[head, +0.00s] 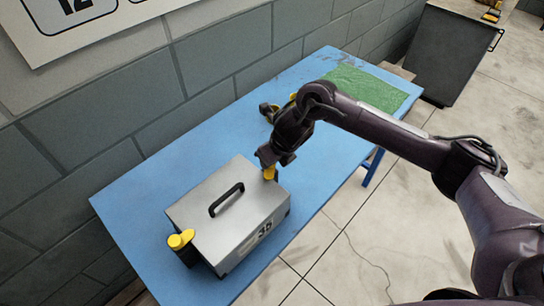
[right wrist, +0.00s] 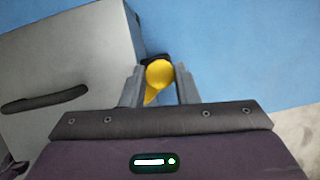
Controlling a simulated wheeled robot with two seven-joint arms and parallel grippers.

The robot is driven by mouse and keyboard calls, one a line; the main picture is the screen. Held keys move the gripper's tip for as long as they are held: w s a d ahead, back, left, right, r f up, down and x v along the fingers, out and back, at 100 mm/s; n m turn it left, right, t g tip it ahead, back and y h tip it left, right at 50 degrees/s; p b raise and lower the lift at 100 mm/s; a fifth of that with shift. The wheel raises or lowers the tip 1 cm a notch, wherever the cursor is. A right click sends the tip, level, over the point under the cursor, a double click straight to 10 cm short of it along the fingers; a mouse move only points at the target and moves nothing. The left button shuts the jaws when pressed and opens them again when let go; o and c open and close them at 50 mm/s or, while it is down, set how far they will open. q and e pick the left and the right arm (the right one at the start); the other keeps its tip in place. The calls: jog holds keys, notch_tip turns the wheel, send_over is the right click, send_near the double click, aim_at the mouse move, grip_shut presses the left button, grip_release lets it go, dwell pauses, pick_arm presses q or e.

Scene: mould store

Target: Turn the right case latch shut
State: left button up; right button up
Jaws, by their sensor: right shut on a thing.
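A grey metal case (head: 228,209) with a black top handle (head: 227,199) stands on the blue table; its near side bears a dark marking. A yellow latch (head: 181,240) is at its left end. The right latch (head: 269,173), also yellow, is at its right end, and it shows in the right wrist view (right wrist: 157,78) beside the case (right wrist: 70,75). My right gripper (head: 270,163) is shut on the right latch, with one finger on each side of it in the right wrist view (right wrist: 157,88). My left gripper is not in view.
The blue table (head: 130,198) runs along a grey block wall. Behind my right gripper lie a dark object (head: 268,110) and a green mat (head: 365,92). A dark cabinet (head: 455,50) stands at the back right. Table surface left of the case is clear.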

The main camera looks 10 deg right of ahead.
aim_at(270, 176)
jog(key=m+p, duration=0.1)
jog(key=m+h+p, duration=0.1)
jog(key=m, duration=0.1)
jog(key=m+p, duration=0.1)
jog(key=shift+a+r+h, duration=0.15)
jog(key=shift+r+h, duration=0.15)
jog(key=shift+f+m+h+p, duration=0.15)
jog(key=shift+m+h+p, duration=0.45)
jog(key=shift+m+p, duration=0.9)
jog(key=shift+m+b, duration=0.3)
jog(key=o, duration=1)
jog(key=shift+f, duration=0.1)
jog(key=shift+c, duration=0.2)
jog(key=p+v, duration=0.3)
jog(key=v, duration=0.4)
jog(key=shift+s+r, duration=0.2)
jog(key=shift+r, duration=0.2)
